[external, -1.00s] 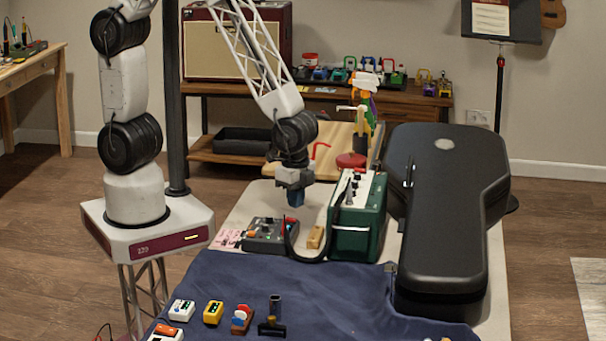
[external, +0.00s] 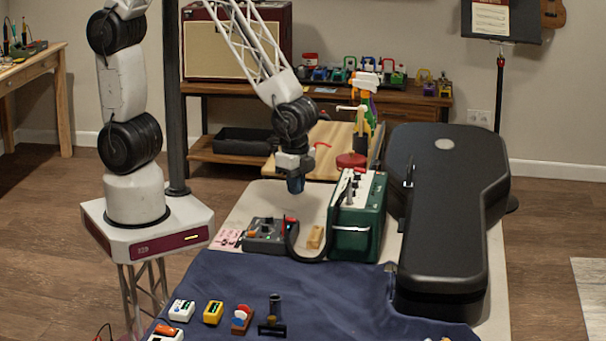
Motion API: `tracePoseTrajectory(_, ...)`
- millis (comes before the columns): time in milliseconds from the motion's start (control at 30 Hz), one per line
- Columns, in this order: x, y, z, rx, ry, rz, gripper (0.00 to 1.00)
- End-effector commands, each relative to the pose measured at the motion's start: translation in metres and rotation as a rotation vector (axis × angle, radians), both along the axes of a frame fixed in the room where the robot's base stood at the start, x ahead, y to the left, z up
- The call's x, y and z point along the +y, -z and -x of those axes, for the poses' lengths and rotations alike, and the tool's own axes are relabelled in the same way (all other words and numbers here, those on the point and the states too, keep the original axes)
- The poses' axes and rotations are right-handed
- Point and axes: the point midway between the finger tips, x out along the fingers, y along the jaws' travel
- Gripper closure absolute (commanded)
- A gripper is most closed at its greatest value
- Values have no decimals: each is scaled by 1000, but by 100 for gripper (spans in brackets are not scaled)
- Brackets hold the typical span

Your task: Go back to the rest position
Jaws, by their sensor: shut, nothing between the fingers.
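My gripper (external: 296,188) hangs in the air over the back part of the workbench, above the grey pedal (external: 264,236) and to the left of the green amp (external: 357,215).
A black guitar case (external: 445,215) lies along the right of the bench. A spray bottle (external: 365,100) and a red round item (external: 351,160) stand behind the amp. A small wooden block (external: 315,237) lies beside it. Small pedals (external: 213,312) sit on the blue cloth (external: 345,295), whose middle is clear.

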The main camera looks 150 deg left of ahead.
Motion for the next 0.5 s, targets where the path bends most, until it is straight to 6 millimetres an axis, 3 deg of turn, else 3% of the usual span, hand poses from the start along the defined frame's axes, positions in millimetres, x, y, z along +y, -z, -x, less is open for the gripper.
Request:
tracePoseTrajectory(300,-2,-2,0,-2,2,-1,100)
tracePoseTrajectory(500,-17,-20,-1,-13,17,-7,100)
